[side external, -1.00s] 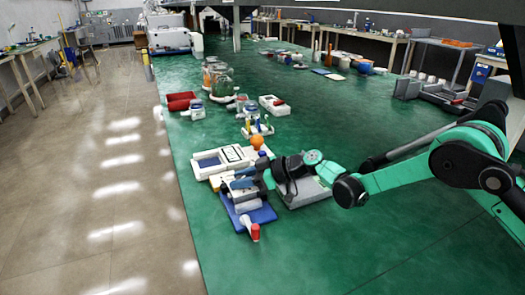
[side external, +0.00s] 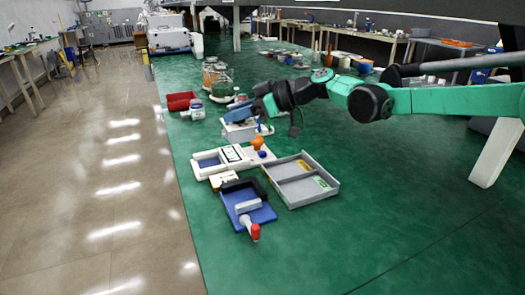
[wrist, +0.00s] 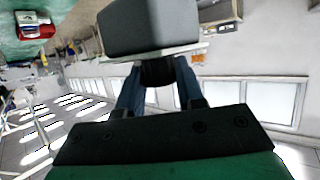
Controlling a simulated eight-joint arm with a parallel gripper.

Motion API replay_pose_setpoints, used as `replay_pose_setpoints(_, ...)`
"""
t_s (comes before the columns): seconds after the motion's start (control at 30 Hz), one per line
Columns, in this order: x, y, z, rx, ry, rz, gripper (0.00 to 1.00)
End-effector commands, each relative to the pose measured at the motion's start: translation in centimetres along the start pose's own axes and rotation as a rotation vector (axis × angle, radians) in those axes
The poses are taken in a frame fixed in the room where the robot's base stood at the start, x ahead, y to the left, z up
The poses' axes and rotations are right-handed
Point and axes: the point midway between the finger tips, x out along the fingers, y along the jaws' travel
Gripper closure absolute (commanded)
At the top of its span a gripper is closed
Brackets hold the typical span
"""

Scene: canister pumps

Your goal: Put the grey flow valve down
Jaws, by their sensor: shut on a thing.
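My gripper (side external: 238,115) is raised over the far part of the green bench, its blue fingers pointing left and down. In the wrist view my gripper (wrist: 157,75) is shut on the black neck of the grey flow valve (wrist: 150,27), a grey block with a pale plate. In the side view the pale grey valve (side external: 238,132) hangs at the fingertips, in front of a small rack of bottles. I cannot tell whether its underside touches anything.
Nearer stand a white tray with a blue recess (side external: 208,163), an orange knob (side external: 257,142), a grey two-part tray (side external: 318,194) and a blue base with a red-tipped part (side external: 262,215). A red bin (side external: 181,101) lies farther left.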

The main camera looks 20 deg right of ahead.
Motion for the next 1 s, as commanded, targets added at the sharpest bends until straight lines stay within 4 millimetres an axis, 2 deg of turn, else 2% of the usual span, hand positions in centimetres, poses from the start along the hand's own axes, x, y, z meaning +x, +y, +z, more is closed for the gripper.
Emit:
replay_pose_setpoints(0.1,-0.8,0.0,-2.0,0.0,0.0,0.0,1.0)
replay_pose_setpoints(0.2,-1.3,0.1,-2.9,0.0,0.0,0.0,1.0)
replay_pose_setpoints(0.33,-3.4,1.4,-2.8,0.004,-0.004,0.006,1.0)
replay_pose_setpoints(0.5,-8.9,4.4,-0.6,0.008,-0.009,0.007,1.0)
replay_pose_setpoints(0.6,-11.8,5.4,0.7,0.004,-0.007,0.004,1.0)
replay_pose_setpoints(0.7,-13.9,6.0,1.6,0.001,-0.002,0.0,1.0)
replay_pose_setpoints(0.83,-14.4,6.2,3.2,-0.002,0.0,-0.003,1.0)
replay_pose_setpoints(1.0,-12.7,6.2,7.2,-0.003,0.0,-0.004,1.0)
